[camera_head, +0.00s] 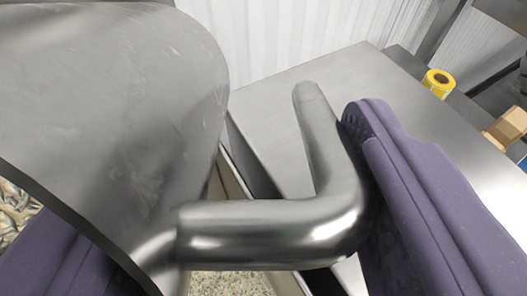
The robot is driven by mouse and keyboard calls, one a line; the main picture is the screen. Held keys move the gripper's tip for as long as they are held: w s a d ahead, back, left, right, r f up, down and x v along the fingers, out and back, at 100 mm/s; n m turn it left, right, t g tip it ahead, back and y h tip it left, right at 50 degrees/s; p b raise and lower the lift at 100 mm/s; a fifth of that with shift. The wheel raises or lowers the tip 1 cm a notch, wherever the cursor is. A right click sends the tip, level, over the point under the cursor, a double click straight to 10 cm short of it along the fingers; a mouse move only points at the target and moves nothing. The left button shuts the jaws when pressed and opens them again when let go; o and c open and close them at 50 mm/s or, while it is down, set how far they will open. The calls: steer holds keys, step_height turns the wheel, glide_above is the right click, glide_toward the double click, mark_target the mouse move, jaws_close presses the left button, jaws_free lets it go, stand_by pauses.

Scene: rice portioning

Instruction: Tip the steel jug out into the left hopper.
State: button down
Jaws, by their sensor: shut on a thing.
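The steel jug (120,110) fills the left of the view, very close and tilted. Its bent tubular handle (270,225) runs right from the wall and turns upward. My gripper (215,195) has one purple finger against the handle at the right and the other partly hidden behind the jug at the lower left. It is shut on the jug. Pale rice (230,285) shows below the handle, beside steel edges; I cannot tell which hopper this is. More grain-like material shows past the jug's dark rim at the far left; whether it is inside the jug is unclear.
A bare steel worktop (285,125) lies behind the handle and extends to the right. A yellow tape roll (438,83) and a tan block (507,128) are at the upper right. A white ribbed wall (290,35) stands behind.

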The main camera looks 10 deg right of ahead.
steer(key=shift+s+r+t+b, duration=0.2)
steer(key=shift+t+b, duration=0.4)
steer(key=shift+b, duration=2.35)
steer(key=shift+s+r+t+b, duration=0.15)
steer(key=shift+t+b, duration=0.45)
steer(key=shift+b, duration=2.35)
steer(key=t+b, duration=0.1)
steer(key=b, duration=0.6)
steer(key=shift+s+r+t+h+b, duration=0.25)
steer(key=shift+t+h+b, duration=0.05)
steer(key=shift+t+b, duration=0.1)
steer(key=b, duration=0.3)
steer(key=shift+s+r+t, duration=0.1)
steer(key=shift+r+t, duration=0.05)
steer(key=shift+t, duration=0.25)
steer(key=shift+s+r+b, duration=0.1)
steer(key=shift+r+b, duration=0.1)
steer(key=shift+b, duration=0.4)
